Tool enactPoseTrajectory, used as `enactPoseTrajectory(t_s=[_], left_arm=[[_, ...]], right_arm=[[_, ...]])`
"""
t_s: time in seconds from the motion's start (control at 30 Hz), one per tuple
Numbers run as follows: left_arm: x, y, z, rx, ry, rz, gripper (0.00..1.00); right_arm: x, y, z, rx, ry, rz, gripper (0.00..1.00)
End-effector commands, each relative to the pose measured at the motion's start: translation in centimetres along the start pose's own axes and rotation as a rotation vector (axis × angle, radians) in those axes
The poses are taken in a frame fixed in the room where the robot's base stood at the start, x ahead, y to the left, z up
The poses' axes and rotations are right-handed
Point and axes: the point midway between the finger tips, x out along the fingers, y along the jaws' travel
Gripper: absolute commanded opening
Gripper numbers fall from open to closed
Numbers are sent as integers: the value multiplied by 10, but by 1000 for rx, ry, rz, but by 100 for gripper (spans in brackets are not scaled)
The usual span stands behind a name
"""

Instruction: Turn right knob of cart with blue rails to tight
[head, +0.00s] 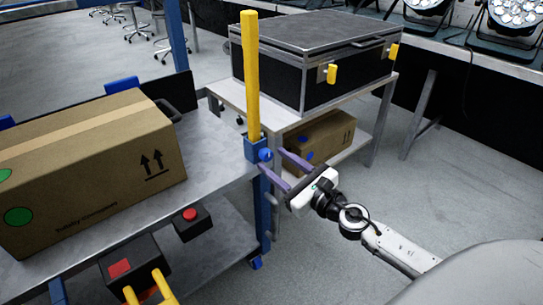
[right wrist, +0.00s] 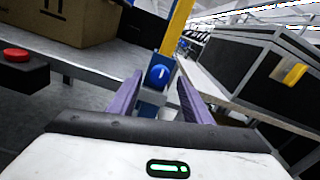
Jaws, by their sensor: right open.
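The cart (head: 214,128) has a grey metal top and blue posts. At its right corner a yellow upright (head: 251,75) stands in a blue clamp. A round blue knob (head: 265,155) sits on that clamp. In the right wrist view the knob (right wrist: 159,74) shows a white mark and lies between the fingertips, a little beyond them. My right gripper (head: 272,168) is open, with purple fingers pointing at the knob. In the right wrist view its fingers (right wrist: 160,95) stand either side of the knob, and contact cannot be told. My left gripper is not in view.
A cardboard box (head: 90,170) stands on the cart. A black box with a red button (head: 190,219) hangs at the cart's front. Behind, a black case (head: 300,60) with yellow latches rests on a grey table, with another carton (head: 325,135) below. The floor at right is clear.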

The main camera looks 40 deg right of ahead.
Motion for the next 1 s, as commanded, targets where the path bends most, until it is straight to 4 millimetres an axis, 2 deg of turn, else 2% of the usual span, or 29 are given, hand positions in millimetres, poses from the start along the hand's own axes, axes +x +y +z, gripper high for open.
enactPoseTrajectory(t_s=[0.2, 0.53, 0.8, 1.0], left_arm=[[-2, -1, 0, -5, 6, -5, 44], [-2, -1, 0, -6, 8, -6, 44], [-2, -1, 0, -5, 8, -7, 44], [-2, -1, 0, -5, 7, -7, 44]], right_arm=[[20, 0, 0, 0, 0, 0, 45], [22, 0, -1, 1, 1, 0, 45], [22, 0, -1, 2, 0, 0, 3], [22, 0, -1, 15, 0, 0, 3]])
